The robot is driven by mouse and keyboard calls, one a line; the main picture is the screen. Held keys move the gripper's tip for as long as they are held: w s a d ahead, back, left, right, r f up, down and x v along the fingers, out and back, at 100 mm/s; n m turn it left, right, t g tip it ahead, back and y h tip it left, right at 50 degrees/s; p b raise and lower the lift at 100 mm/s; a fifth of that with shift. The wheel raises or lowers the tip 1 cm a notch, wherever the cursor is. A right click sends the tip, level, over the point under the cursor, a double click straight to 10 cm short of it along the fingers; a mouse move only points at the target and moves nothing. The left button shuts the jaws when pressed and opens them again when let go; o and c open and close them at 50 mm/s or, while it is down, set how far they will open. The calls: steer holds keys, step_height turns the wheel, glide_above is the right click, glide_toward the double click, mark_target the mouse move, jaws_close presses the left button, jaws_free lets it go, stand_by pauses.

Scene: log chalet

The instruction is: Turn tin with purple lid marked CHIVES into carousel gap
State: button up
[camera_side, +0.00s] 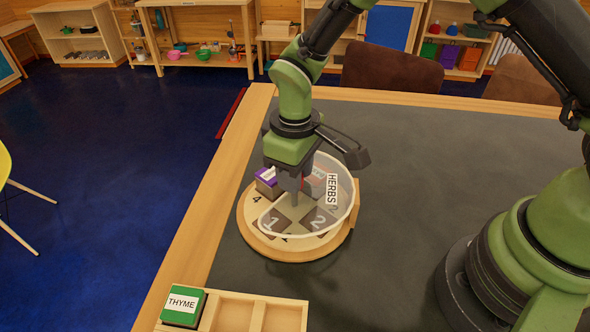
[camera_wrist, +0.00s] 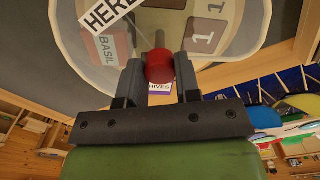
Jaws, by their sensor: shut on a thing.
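The tin with the purple lid (camera_side: 267,173) stands on the left part of the round wooden carousel (camera_side: 285,250), by the number 4. In the wrist view part of its CHIVES label (camera_wrist: 158,88) shows beyond my fingers. A clear cover marked HERBS (camera_side: 332,190) spans much of the carousel; it also shows in the wrist view (camera_wrist: 75,45). My gripper (camera_side: 297,190) is over the carousel, shut on a red knob (camera_wrist: 160,66). The knob is mostly hidden in the side view. Whether the cover touches the carousel I cannot tell. Dark pads 1 and 2 show bare through the cover.
A BASIL tin (camera_wrist: 104,48) stands on the carousel, seen through the cover. A wooden rack (camera_side: 235,312) at the table's front left holds a green-lidded THYME tin (camera_side: 183,305) beside empty compartments. The dark tabletop (camera_side: 400,160) is clear right of the carousel.

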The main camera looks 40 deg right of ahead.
steer(key=n, duration=0.7)
steer(key=shift+w, duration=0.1)
stand_by(0.4)
steer(key=o, duration=0.9)
step_height(320, 180, up, 9)
steer(key=shift+r, duration=0.5)
